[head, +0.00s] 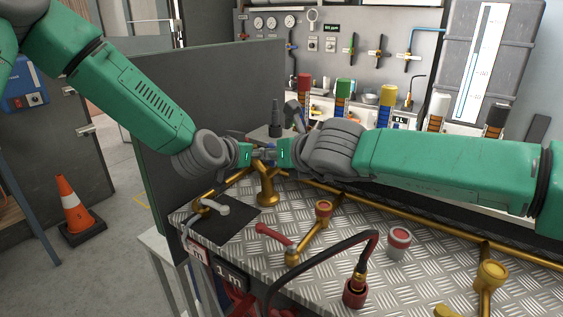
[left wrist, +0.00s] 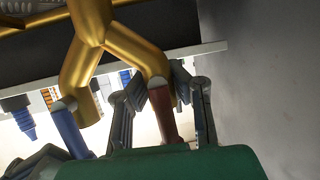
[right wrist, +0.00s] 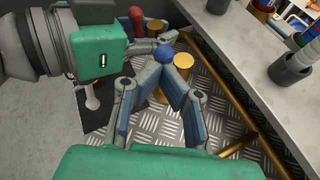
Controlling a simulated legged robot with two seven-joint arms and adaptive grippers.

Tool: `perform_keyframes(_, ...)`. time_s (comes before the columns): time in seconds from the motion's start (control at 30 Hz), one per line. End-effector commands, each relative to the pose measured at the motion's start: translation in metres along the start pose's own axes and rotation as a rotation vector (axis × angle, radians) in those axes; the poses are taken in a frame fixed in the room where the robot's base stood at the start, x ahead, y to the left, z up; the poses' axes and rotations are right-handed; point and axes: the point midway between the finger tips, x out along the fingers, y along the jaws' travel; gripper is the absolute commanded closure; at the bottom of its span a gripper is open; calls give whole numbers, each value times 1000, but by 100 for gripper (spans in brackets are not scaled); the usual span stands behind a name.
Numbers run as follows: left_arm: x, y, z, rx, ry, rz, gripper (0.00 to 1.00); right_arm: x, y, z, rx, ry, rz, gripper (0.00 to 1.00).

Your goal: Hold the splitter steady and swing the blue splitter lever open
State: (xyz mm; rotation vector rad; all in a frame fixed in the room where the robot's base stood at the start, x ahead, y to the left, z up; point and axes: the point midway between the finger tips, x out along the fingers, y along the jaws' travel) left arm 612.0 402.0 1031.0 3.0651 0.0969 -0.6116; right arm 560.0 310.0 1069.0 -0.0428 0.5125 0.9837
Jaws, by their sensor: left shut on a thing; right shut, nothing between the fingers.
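The gold Y-shaped splitter (left wrist: 92,28) shows in the left wrist view, with a blue lever (left wrist: 70,130) on one branch and a red lever (left wrist: 163,112) on the other. In the head view its gold body (head: 267,187) stands at the bench's far left, partly behind my grippers. My left gripper (left wrist: 160,72) is shut around the splitter's red-lever branch. My right gripper (right wrist: 161,70) is shut and empty, fingertips together right beside the blue lever's rounded end (right wrist: 164,53) in the right wrist view. Whether they touch it I cannot tell. The red lever (right wrist: 137,17) lies beside my left fingers.
A grey panel (head: 220,120) stands behind my left gripper. Colored hose fittings line the back. An orange cone (head: 75,208) is on the floor.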

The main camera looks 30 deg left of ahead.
Motion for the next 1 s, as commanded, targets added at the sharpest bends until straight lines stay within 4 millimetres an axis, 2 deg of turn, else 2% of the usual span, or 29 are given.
perform_keyframes(0.4, 0, 1, 0, 2, -1, 3, 100, -7, 3, 14, -1, -2, -1, 100)
perform_keyframes(0.67, 0, 0, 0, 1, 1, 1, 100, -15, 3, 10, -1, 1, 0, 100)
perform_keyframes(0.87, 0, 1, -1, 1, 1, 1, 100, -42, 2, -4, 1, -2, 2, 100)
perform_keyframes(1.0, 0, 1, -1, 1, 2, 1, 100, -75, 8, 8, -2, -5, -1, 100)
